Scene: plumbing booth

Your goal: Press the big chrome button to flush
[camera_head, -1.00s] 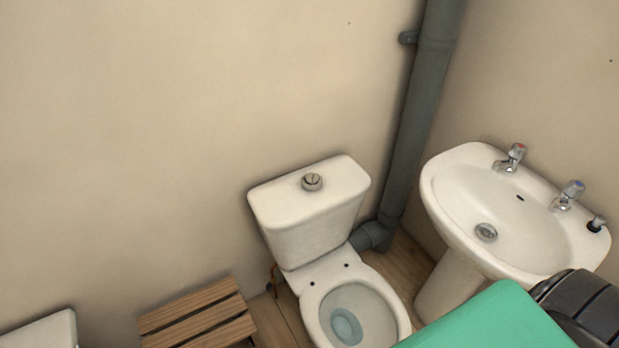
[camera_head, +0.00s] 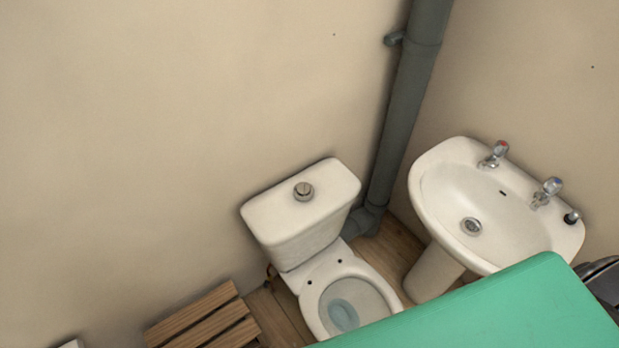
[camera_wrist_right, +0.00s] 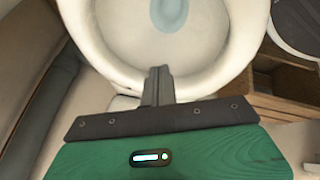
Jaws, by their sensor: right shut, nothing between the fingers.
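The chrome button (camera_head: 303,191) is round and split. It sits on top of the white cistern lid (camera_head: 330,184), behind the toilet bowl (camera_head: 350,293). My right arm shows as a green link at the lower right of the head view; its gripper is out of that view. In the right wrist view my right gripper (camera_wrist_right: 157,72) is shut and empty, with the bowl's white rim (camera_wrist_right: 190,88) beyond its tips. The button does not show in the wrist view. My left gripper is in neither view.
A white washbasin (camera_head: 440,190) with two taps stands right of the toilet. A grey pipe (camera_head: 405,100) runs down the corner between them. A slatted wooden stool (camera_head: 205,318) stands left of the toilet. The wall above the cistern is clear.

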